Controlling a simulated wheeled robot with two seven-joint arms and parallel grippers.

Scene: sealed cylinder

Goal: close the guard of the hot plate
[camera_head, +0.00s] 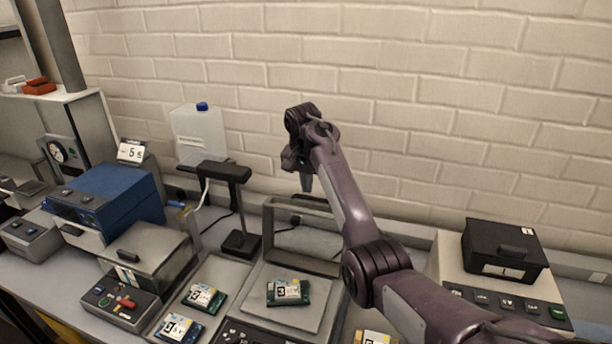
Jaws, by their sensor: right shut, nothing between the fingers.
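The hot plate (257,312) is a flat light-grey plate in the middle of the bench, with a green circuit board (288,292) on it. What looks like its guard (300,265) is a grey frame with a see-through middle, standing raised at the plate's back edge. My right gripper (307,186) is shut and empty, with its fingertips pointing down near the guard's top edge. I cannot tell whether they touch it. My left gripper is not in view.
A black lamp-like stand (241,242) is close left of the guard. A white jug (198,135) stands behind. A black-lidded device (505,250) is on the right. A brick wall closes the back.

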